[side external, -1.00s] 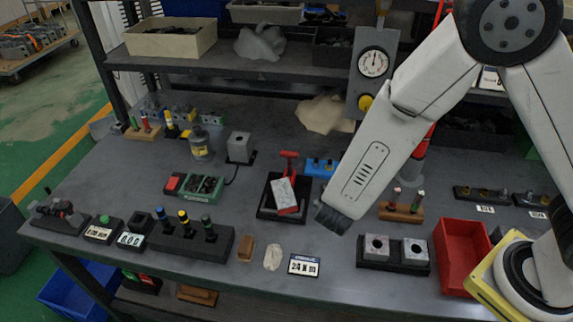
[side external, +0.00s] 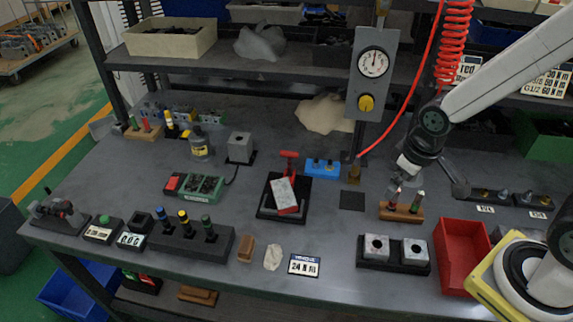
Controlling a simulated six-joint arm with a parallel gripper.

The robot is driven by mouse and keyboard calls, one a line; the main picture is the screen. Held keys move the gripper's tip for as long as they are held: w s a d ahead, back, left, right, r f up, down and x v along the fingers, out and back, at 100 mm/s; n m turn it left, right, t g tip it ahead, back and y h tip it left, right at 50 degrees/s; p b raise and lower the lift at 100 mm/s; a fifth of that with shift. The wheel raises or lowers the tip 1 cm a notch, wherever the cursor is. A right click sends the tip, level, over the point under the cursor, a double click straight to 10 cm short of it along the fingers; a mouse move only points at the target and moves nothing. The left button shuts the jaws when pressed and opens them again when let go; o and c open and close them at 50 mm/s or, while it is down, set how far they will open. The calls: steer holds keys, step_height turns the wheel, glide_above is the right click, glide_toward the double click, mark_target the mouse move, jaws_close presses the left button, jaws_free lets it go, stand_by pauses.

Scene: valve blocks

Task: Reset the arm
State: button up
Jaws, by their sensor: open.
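My gripper (side external: 407,170) is at the right of the bench, at the end of my white arm, which comes in from the upper right. It points down and appears just above or behind a small wooden rack (side external: 402,212) with two upright pieces. The jaws are small and partly lost against the dark background. I see nothing held in them. Two grey valve blocks (side external: 376,248) (side external: 414,251) sit in a black holder in front of the rack. A clamp fixture with a red handle (side external: 289,157) holds a red and white block (side external: 284,195) near the middle.
A red tray (side external: 463,252) stands at the right, beside my base. A gauge panel (side external: 370,75) and a coiled red hose (side external: 454,45) hang near my arm. Bare bench lies around the dark square mat (side external: 352,201).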

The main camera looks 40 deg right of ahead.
steer(key=shift+w+d+r+m+t, duration=0.1)
steer(key=shift+d+r+m+t, duration=0.3)
steer(key=shift+m, duration=0.5)
steer(key=shift+a, duration=0.15)
stand_by(0.5)
steer(key=n+t+h, duration=0.6)
steer(key=n+h, duration=0.2)
steer(key=n, duration=1.9)
glide_above(287, 202)
steer(key=s+d, duration=0.6)
steer(key=s, duration=0.1)
step_height(287, 202, down, 12)
steer(key=r, duration=0.1)
steer(key=a+f+n+t+y, duration=0.1)
steer(key=a+n, duration=0.1)
steer(key=w+a+f+n+t+y, duration=0.1)
steer(key=a, duration=0.2)
steer(key=w+a+f+n+t+y, duration=0.1)
steer(key=a+n, duration=0.1)
steer(key=a, duration=0.1)
steer(key=shift+w+f+n+t, duration=0.1)
steer(key=shift+f+n+t, duration=0.1)
steer(key=shift+n+t, duration=0.15)
steer(key=shift+x, duration=1.3)
steer(key=shift+w, duration=0.1)
